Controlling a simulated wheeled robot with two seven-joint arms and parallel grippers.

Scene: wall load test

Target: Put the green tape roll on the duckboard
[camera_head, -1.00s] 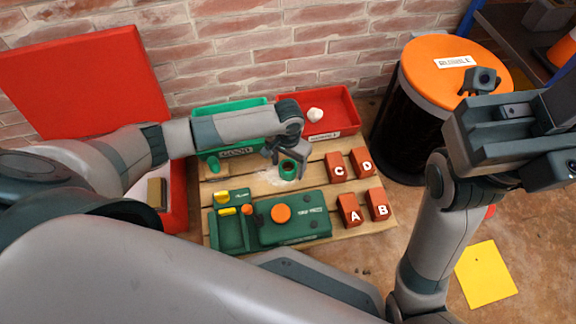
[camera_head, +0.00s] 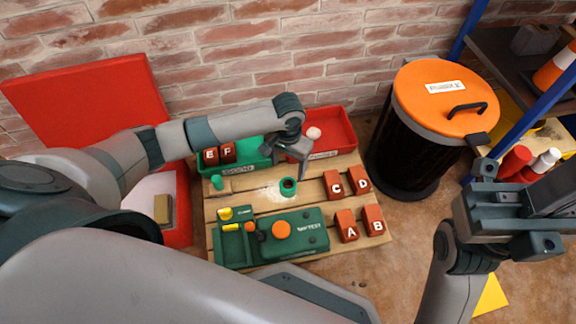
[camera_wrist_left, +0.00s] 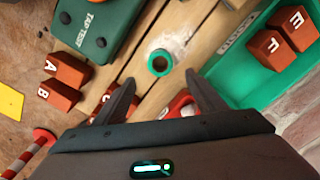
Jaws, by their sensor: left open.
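The green tape roll (camera_head: 288,186) lies flat on the slats of the wooden duckboard (camera_head: 250,203), beside a pale powdery patch. It also shows in the left wrist view (camera_wrist_left: 160,64), with its round hole facing up. My left gripper (camera_head: 286,163) is open and empty, just behind the roll on the wall side and apart from it. In the left wrist view its two fingertips (camera_wrist_left: 160,82) are spread, with the roll beyond them. My right gripper (camera_head: 520,215) is at the right edge, partly cut off; its jaws cannot be made out.
The duckboard carries a green tester (camera_head: 285,240) and red blocks A, B, C (camera_head: 333,184) and D. A green bin (camera_head: 246,157) with blocks E and F and a red bin (camera_head: 340,130) stand behind. A black barrel with an orange lid (camera_head: 445,95) stands right.

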